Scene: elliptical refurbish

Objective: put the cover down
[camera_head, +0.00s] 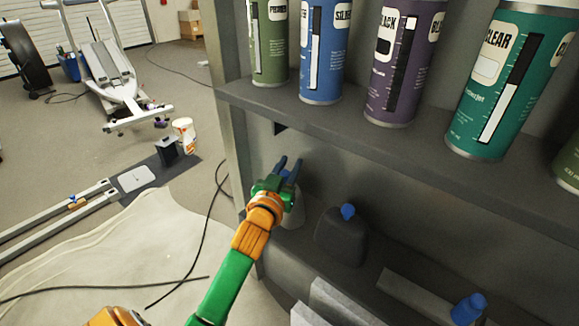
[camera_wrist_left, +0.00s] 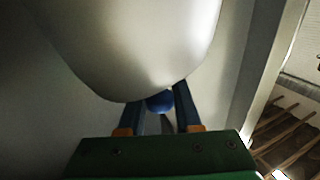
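My left gripper (camera_head: 287,168) is at the lower shelf, over the top of a pale bottle (camera_head: 294,214) that it partly hides. Its two blue fingers stand apart. In the left wrist view the pale bottle (camera_wrist_left: 135,45) fills the upper part, and a small blue cap (camera_wrist_left: 158,101) shows between the fingers of the left gripper (camera_wrist_left: 158,108). I cannot tell whether the fingers press on the cap. The cap is hidden in the head view. Nothing else is clearly a cover. My right gripper is not in view.
A dark bottle with a blue cap (camera_head: 341,243) stands right of the gripper on the lower shelf. Another blue cap (camera_head: 468,308) is nearer. The shelf above (camera_head: 330,122) bears several spray cans. Left, a pale sheet (camera_head: 130,250) and an elliptical machine (camera_head: 105,70) are on the floor.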

